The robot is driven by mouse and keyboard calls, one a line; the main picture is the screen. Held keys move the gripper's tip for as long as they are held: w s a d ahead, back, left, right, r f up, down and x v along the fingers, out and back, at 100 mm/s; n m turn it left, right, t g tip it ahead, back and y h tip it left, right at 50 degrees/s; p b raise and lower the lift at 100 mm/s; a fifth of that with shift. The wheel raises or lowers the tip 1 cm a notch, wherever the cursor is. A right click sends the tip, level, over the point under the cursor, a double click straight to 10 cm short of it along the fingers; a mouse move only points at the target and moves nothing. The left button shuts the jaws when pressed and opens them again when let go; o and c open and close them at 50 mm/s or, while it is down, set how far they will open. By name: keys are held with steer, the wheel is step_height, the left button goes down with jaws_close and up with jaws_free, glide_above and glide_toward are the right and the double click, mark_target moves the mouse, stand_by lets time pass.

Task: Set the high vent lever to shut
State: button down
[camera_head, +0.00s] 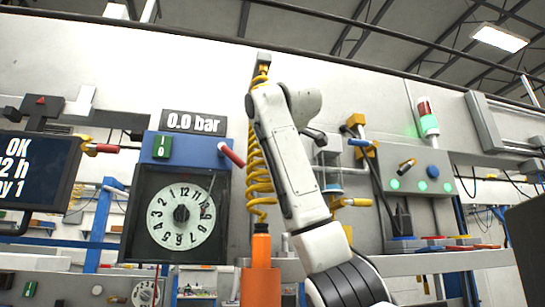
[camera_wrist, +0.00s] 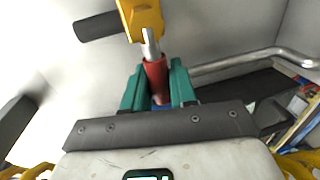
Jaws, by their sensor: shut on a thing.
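In the wrist view, a lever with a red handle (camera_wrist: 155,74) and a short metal rod joins a yellow valve body (camera_wrist: 145,20) at the top. My gripper (camera_wrist: 158,82) has its teal fingers shut on the red handle, one finger on each side. The pictures do not show a label for the lever's shut position.
A dial box (camera_head: 180,215) with a "0.0 bar" display (camera_head: 193,123) hangs left of my arm. A yellow coiled hose (camera_head: 259,165) hangs beside my arm. A grey panel (camera_head: 425,205) with lit green buttons is at right. A metal rail (camera_wrist: 240,62) runs right of the gripper.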

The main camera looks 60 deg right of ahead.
steer(key=shift+f, duration=0.1)
stand_by(0.3)
steer(key=c, duration=1.1)
jaws_free()
steer(key=shift+a, duration=0.1)
steer(key=shift+o, duration=0.2)
steer(key=b+v, duration=0.3)
steer(key=v, duration=0.7)
steer(key=shift+s+a, duration=0.25)
